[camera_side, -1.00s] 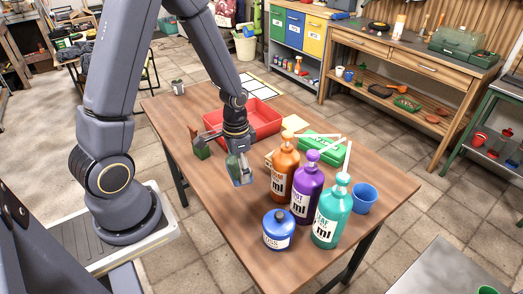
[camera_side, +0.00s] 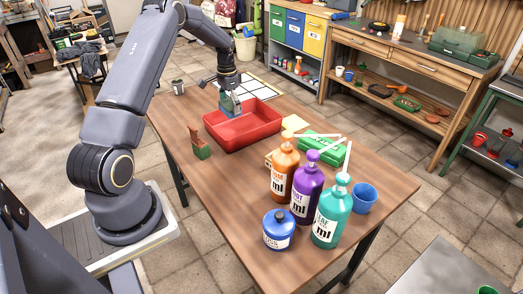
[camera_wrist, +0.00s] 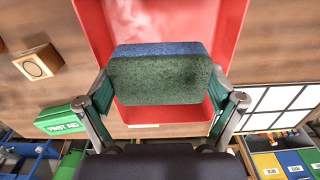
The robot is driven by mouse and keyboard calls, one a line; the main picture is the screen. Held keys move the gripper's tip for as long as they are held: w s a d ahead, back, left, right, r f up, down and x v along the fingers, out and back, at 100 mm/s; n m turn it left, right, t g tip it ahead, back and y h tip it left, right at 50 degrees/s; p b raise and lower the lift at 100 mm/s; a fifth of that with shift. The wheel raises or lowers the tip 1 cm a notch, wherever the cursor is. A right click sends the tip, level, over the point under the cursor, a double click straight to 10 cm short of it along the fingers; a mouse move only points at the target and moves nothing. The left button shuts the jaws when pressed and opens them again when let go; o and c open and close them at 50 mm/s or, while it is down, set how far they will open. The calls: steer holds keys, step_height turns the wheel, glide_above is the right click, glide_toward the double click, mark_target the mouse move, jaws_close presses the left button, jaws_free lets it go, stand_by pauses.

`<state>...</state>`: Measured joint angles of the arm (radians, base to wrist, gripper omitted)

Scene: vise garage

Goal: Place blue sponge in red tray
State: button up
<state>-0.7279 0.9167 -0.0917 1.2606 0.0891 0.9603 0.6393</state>
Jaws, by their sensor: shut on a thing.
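My gripper (camera_side: 230,104) is shut on the blue sponge, which has a dark green scouring side. In the wrist view the sponge (camera_wrist: 160,50) shows its blue edge above the green face (camera_wrist: 160,80), held between the two fingers (camera_wrist: 162,105). The red tray (camera_side: 245,128) lies on the wooden table, and its rim also shows in the wrist view (camera_wrist: 236,20). The sponge is over the far left part of the tray; I cannot tell if it touches the tray.
A brush (camera_side: 199,145) stands left of the tray.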

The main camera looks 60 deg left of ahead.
glide_above(230, 135)
step_height(230, 135, down, 6)
steer(key=shift+s+r, duration=0.1)
steer(key=shift+f, duration=2.3)
steer(key=shift+f, duration=0.15)
steer(key=o, duration=0.3)
steer(key=shift+o, duration=0.3)
